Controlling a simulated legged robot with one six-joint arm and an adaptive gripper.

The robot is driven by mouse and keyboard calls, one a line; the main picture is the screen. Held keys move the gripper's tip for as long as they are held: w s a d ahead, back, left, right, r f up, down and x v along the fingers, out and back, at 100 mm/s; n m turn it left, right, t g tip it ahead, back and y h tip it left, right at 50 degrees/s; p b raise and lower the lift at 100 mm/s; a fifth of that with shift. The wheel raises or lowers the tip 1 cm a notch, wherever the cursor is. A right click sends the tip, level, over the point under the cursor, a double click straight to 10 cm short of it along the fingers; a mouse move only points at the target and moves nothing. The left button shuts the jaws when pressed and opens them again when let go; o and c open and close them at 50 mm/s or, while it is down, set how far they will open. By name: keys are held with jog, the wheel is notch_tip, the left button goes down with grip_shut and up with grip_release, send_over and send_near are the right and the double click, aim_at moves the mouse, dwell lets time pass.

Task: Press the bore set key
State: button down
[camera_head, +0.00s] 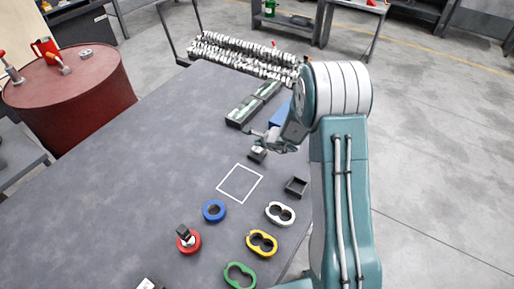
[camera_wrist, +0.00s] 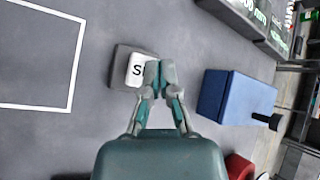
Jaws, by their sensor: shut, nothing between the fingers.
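A small white key (camera_wrist: 135,70) with a black letter "S" showing sits on a dark grey square base (camera_wrist: 119,68) in the wrist view. More of its label may be hidden behind my fingers. The key also shows in the head view (camera_head: 258,150), just below my fingertips. My gripper (camera_wrist: 160,74) is shut and empty, its fingertips overlapping the key's right edge in the wrist view. It hangs over the key in the head view (camera_head: 262,137). I cannot tell whether the tips touch the key.
A blue block (camera_wrist: 236,97) with a black knob lies right of the key in the wrist view. A white outlined square (camera_head: 240,183), a small dark tray (camera_head: 296,186) and several coloured rings, one blue (camera_head: 214,211), lie nearer on the grey table. A red barrel (camera_head: 75,95) stands left.

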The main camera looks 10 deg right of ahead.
aim_at(258, 149)
jog(key=shift+r, duration=0.2)
jog(key=shift+r, duration=2.45)
jog(key=shift+a+r, duration=0.1)
jog(key=shift+r, duration=0.15)
jog(key=s+a+r+n+g+y, duration=0.1)
jog(key=s+a+r+n, duration=0.2)
jog(key=s+r+n, duration=0.5)
jog(key=s+a+r+n+g+y, duration=0.1)
jog(key=s+a+r+n, duration=0.25)
jog(key=s+r, duration=0.4)
jog(key=s+d+r+n+h, duration=0.3)
jog(key=s+n, duration=0.2)
jog(key=s, duration=0.5)
jog(key=s+d+r+n+h, duration=0.3)
jog(key=s+n, duration=0.2)
jog(key=s, duration=0.5)
jog(key=shift+d+r+g, duration=0.15)
jog(key=shift+r+g, duration=0.15)
jog(key=shift+r, duration=0.1)
jog(key=shift+s, duration=0.1)
